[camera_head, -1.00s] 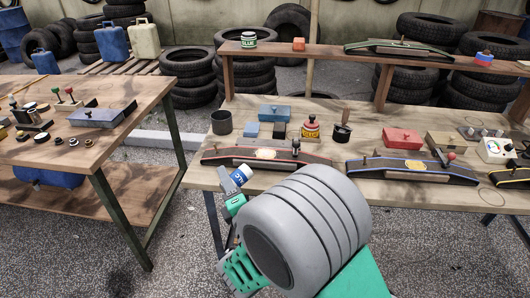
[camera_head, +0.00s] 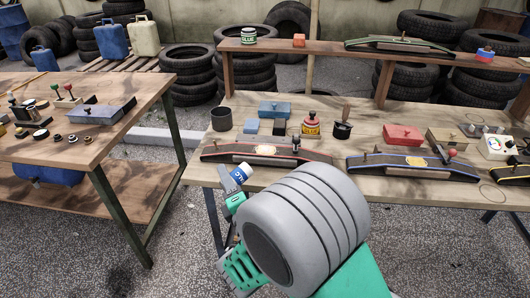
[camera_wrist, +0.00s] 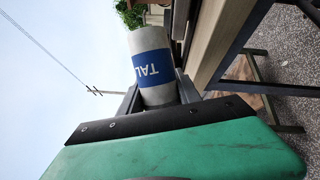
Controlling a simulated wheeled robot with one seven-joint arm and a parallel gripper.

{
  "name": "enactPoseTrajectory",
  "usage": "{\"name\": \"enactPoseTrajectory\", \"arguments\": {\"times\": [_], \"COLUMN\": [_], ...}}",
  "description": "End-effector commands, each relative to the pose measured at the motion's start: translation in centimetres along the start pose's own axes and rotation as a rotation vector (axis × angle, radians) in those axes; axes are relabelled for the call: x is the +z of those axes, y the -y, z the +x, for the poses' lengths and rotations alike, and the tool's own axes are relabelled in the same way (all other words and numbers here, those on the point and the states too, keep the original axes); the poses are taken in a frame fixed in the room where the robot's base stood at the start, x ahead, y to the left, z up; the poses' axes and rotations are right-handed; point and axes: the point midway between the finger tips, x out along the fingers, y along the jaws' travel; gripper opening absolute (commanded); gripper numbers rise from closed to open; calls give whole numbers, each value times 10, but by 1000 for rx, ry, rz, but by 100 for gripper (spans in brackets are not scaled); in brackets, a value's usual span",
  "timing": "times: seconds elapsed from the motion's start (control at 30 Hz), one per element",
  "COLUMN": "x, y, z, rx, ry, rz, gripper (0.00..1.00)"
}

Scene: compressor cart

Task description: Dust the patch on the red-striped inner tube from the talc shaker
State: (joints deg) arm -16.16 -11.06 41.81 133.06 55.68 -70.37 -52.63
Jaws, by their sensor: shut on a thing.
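The red-striped inner tube (camera_head: 218,152) lies on a wooden block on the workbench, with a pale yellow patch (camera_head: 265,150) on its top middle. The talc shaker (camera_head: 241,174) is pale with a blue label, and it also shows in the wrist view (camera_wrist: 152,68) with the letters "TAL". My gripper (camera_head: 235,186) is shut on the shaker and holds it tilted at the bench's front edge, to the lower left of the patch in the head view. My large grey arm link hides part of the bench front. No powder shows on the patch.
A shelf (camera_head: 340,58) spans above the back.

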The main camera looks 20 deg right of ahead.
Motion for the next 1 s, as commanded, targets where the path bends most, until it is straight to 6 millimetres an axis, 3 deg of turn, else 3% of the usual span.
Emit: {"name": "enactPoseTrajectory", "arguments": {"times": [0.07,0.4,0.7,1.0], "x": [-2,5,-2,-4], "y": [9,-18,9,2], "z": [0,2,-1,0], "rx": [2,1,1,2], "ry": [0,0,0,-2], "rz": [0,0,0,-1], "gripper": [0,0,0,0]}}
